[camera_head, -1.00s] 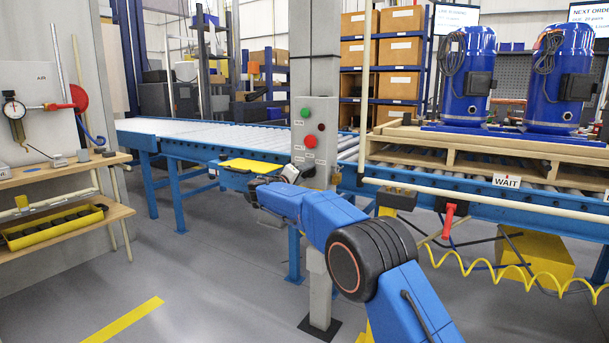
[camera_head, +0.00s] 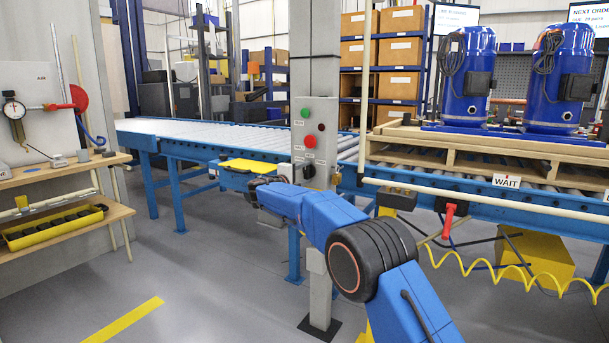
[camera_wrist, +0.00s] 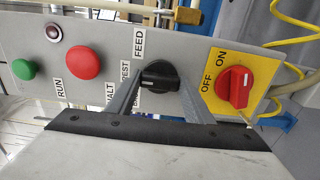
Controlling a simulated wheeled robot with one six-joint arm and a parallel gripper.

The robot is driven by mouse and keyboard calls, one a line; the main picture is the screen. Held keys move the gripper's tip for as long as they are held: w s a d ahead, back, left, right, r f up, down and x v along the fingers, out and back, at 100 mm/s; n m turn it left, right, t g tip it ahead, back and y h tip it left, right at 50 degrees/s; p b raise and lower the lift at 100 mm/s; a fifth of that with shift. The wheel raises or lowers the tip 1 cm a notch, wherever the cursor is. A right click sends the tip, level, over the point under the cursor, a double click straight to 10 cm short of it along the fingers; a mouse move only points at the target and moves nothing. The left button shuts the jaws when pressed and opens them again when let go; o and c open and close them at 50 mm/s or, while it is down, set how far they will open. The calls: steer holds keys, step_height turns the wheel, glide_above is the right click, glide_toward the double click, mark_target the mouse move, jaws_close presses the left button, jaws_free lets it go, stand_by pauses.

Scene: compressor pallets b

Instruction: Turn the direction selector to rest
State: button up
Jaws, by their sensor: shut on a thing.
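The direction selector (camera_wrist: 160,75) is a black knob on the grey control panel in the wrist view, with FEED, REST and a partly hidden third label beside it. A short white mark shows on the knob's left side, facing roughly the REST label; its exact alignment is hard to tell. My gripper (camera_wrist: 160,92) has its two grey fingers on either side of the knob, shut on it. In the head view my gripper (camera_head: 291,173) is at the lower part of the grey panel (camera_head: 324,125), and the selector is hard to make out there.
Beside the selector are a red button (camera_wrist: 83,62), a green button (camera_wrist: 24,69) and a red OFF/ON switch (camera_wrist: 235,86) on a yellow plate. A roller conveyor (camera_head: 230,138) runs behind the post. A pallet (camera_head: 480,152) with blue compressors stands at right.

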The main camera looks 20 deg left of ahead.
steer(key=shift+a, duration=0.1)
steer(key=o, duration=1.1)
steer(key=shift+c, duration=0.2)
steer(key=v, duration=1.7)
steer(key=shift+s, duration=0.2)
